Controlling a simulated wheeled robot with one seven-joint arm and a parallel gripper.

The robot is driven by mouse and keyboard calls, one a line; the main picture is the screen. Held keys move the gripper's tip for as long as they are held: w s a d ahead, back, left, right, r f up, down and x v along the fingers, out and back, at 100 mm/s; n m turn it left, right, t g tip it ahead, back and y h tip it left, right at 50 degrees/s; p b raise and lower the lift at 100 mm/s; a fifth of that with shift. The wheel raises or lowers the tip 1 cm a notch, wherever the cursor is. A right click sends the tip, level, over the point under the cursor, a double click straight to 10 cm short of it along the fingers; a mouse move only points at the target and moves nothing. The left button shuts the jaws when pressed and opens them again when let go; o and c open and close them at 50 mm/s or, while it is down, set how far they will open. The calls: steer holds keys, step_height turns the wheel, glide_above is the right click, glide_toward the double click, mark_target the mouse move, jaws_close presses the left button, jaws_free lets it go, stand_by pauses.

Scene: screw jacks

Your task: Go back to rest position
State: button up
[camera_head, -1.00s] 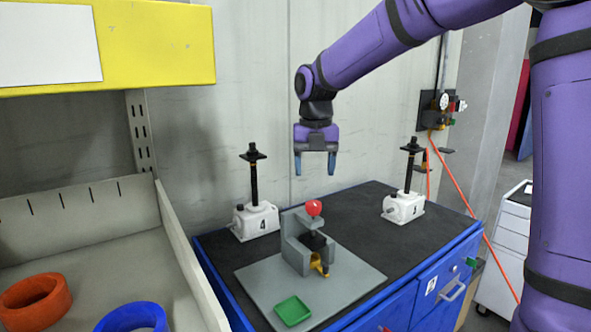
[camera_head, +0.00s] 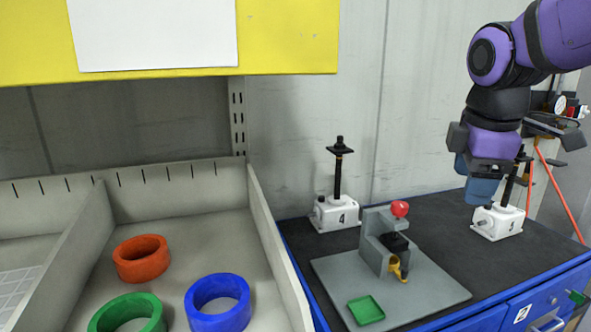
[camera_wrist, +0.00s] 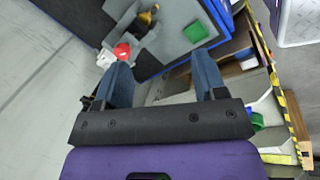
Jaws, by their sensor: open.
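My gripper (camera_head: 481,180) is at the right in the head view, above the workbench and in front of the right screw jack. Its two blue fingers stand apart with nothing between them in the wrist view (camera_wrist: 160,75). The screw jack marked 4 (camera_head: 342,212) stands upright on the black bench top. The screw jack marked 3 (camera_head: 497,221) stands at the right, its black spindle partly hidden behind my gripper. A grey fixture (camera_head: 374,242) with a red knob (camera_head: 400,208) stands on a grey plate (camera_head: 340,270).
A green square tray (camera_head: 366,310) lies on the plate. At the left, a grey bin (camera_head: 268,235) holds a red ring (camera_head: 141,259), a blue ring (camera_head: 217,303) and a green ring (camera_head: 127,314). A yellow panel (camera_head: 290,40) overhangs the bin. A wall stands behind the bench.

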steer(key=s+d+f+m+t, duration=0.1)
steer(key=s+m, duration=0.5)
steer(key=m, duration=0.1)
steer(key=s+d+f+m+t+y, duration=0.1)
steer(key=s+d+m, duration=0.1)
steer(key=s+m, duration=0.4)
steer(key=shift+s+d+f+m+t, duration=0.2)
steer(key=shift+s+f+m+t, duration=0.15)
steer(key=shift+m, duration=0.45)
